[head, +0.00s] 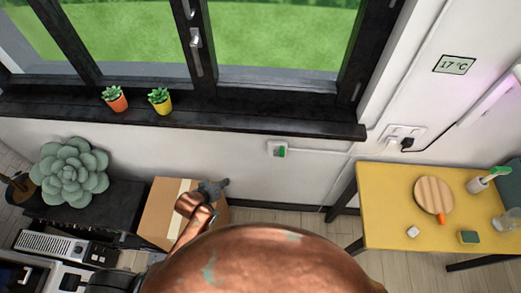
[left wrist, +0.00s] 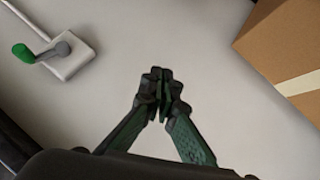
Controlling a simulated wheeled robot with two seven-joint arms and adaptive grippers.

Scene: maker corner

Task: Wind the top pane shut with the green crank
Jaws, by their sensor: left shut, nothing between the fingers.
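The green crank (head: 281,152) sits on a small white wall box (head: 272,147) under the window sill. In the left wrist view its green knob (left wrist: 23,53) points left from a grey arm on the white box (left wrist: 72,62). My left gripper (head: 222,184) is left of and below the crank, apart from it. In the left wrist view my left gripper's fingertips (left wrist: 160,77) are shut together with nothing between them. The window (head: 283,45) shows only in its lower part; I cannot see the top pane. My right gripper is out of view.
A cardboard box (head: 160,207) stands close by my left gripper. Two small potted plants (head: 117,104) (head: 162,107) stand on the sill. A yellow table (head: 385,190) is at the right. Bare wall surrounds the crank, with a conduit (head: 315,151) running right.

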